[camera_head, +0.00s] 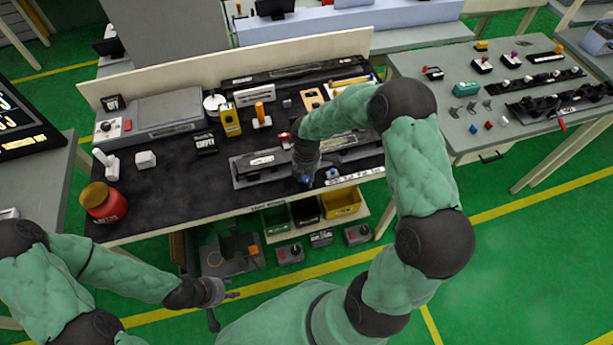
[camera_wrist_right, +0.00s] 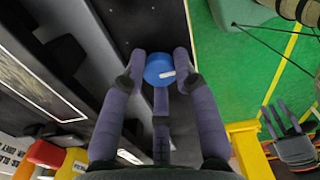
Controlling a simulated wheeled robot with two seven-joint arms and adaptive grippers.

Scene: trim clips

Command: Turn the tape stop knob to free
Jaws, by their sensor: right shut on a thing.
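A round blue knob (camera_wrist_right: 160,68) with a short white mark sits at the edge of the dark bench, in the right wrist view. The mark lies right of the knob's middle. My right gripper (camera_wrist_right: 160,80) has its fingers around the knob, shut on it. In the head view my right gripper (camera_head: 306,174) reaches down at the bench's front edge, with a bit of blue at its fingers. My left gripper (camera_head: 228,308) hangs low in front of the bench, empty, its fingers spread apart. I cannot read any free mark at the knob.
A second small blue knob (camera_head: 332,174) stands just right of my right gripper, near a white label strip (camera_head: 355,177). A grey clip fixture (camera_head: 262,166) lies to the left. A red jar (camera_head: 103,203) stands at the bench's left end. Bins (camera_head: 342,205) sit below the front edge.

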